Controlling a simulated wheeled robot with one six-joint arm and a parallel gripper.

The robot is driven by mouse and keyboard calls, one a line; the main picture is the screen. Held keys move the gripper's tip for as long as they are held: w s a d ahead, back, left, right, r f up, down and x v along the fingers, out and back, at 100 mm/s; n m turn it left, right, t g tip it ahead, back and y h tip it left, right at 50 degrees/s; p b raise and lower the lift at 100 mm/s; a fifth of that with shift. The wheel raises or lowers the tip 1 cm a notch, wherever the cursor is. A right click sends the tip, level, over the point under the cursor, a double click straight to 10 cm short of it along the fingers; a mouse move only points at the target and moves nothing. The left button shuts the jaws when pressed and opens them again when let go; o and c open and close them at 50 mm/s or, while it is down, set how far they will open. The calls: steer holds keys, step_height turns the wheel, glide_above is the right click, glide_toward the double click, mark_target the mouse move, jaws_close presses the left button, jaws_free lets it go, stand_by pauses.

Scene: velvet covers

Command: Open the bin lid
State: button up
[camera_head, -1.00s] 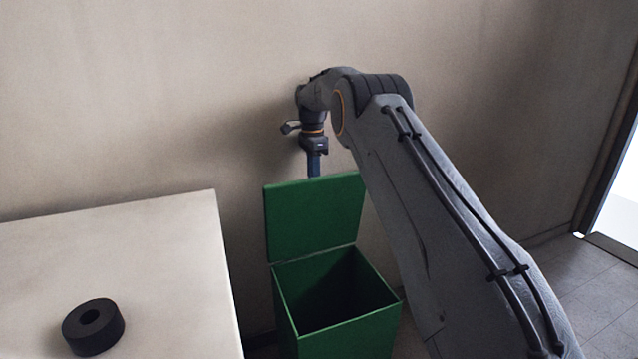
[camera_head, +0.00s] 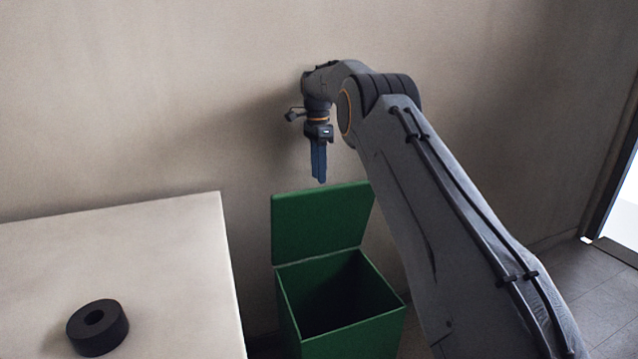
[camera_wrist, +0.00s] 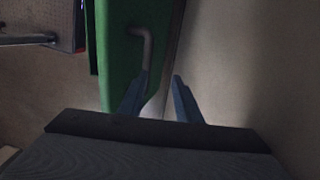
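The green bin (camera_head: 350,336) stands by the wall, to the right of the table. Its green lid (camera_head: 320,222) is raised and stands up at the back edge, and the dark inside shows. In the wrist view the lid (camera_wrist: 115,62) carries a grey bar handle (camera_wrist: 146,45). My gripper (camera_head: 319,182) points down just above the lid's top edge, close to the wall. In the wrist view my gripper's two blue fingers (camera_wrist: 160,80) are apart with nothing between them. The handle lies beyond the left finger, and I cannot tell whether they touch.
A pale table (camera_head: 170,240) with a black ring (camera_head: 97,327) on it stands left of the bin. The wall (camera_head: 180,100) is close behind the bin. Open tiled floor (camera_head: 600,285) and a doorway (camera_head: 620,205) are at the right.

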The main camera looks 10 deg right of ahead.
step_height(320, 180, up, 5)
steer(key=shift+r, duration=0.15)
steer(key=shift+s+r, duration=0.1)
stand_by(0.3)
steer(key=s+r+n+p, duration=0.2)
steer(key=s+n+p, duration=0.4)
steer(key=s, duration=1)
steer(key=shift+d+r+n, duration=0.15)
steer(key=shift+n, duration=0.65)
steer(key=s+f+n+p, duration=0.1)
steer(key=s+n+p, duration=0.1)
steer(key=s, duration=0.9)
steer(key=s+f+n+p, duration=0.1)
steer(key=s+n+p, duration=0.1)
steer(key=s, duration=1)
steer(key=s+f+n+p, duration=0.1)
steer(key=s+n, duration=0.3)
steer(key=s, duration=0.8)
steer(key=shift+d+f+t+p, duration=0.25)
steer(key=shift+f+t+p, duration=0.15)
steer(key=shift+p, duration=0.05)
steer(key=shift+c, duration=1.3)
steer(key=shift+s+f+n, duration=0.1)
steer(key=shift+s+n, duration=0.1)
steer(key=shift+n, duration=0.1)
jaws_close()
